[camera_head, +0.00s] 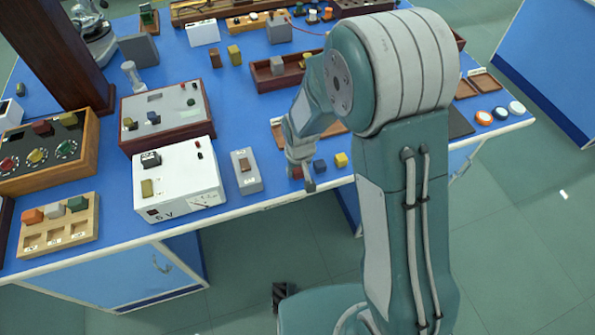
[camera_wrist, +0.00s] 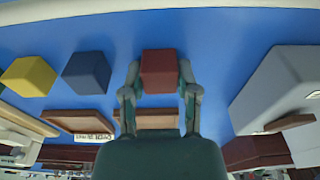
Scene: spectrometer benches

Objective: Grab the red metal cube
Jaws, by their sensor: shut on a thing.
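The red metal cube (camera_wrist: 159,71) sits between the two fingers of my gripper (camera_wrist: 160,76) in the wrist view, with a finger against each side. My gripper is shut on it. In the head view my gripper (camera_head: 302,176) points down at the front edge of the blue bench, and the red cube (camera_head: 297,172) shows only in part beside the fingers. I cannot tell whether the cube is still touching the bench.
A dark blue cube (camera_head: 320,166) and a yellow cube (camera_head: 341,160) stand close by, to the right in the head view. A grey switch box (camera_head: 246,171) stands to the left. The bench's front edge (camera_head: 270,204) is near. A white voltmeter box (camera_head: 178,181) stands farther left.

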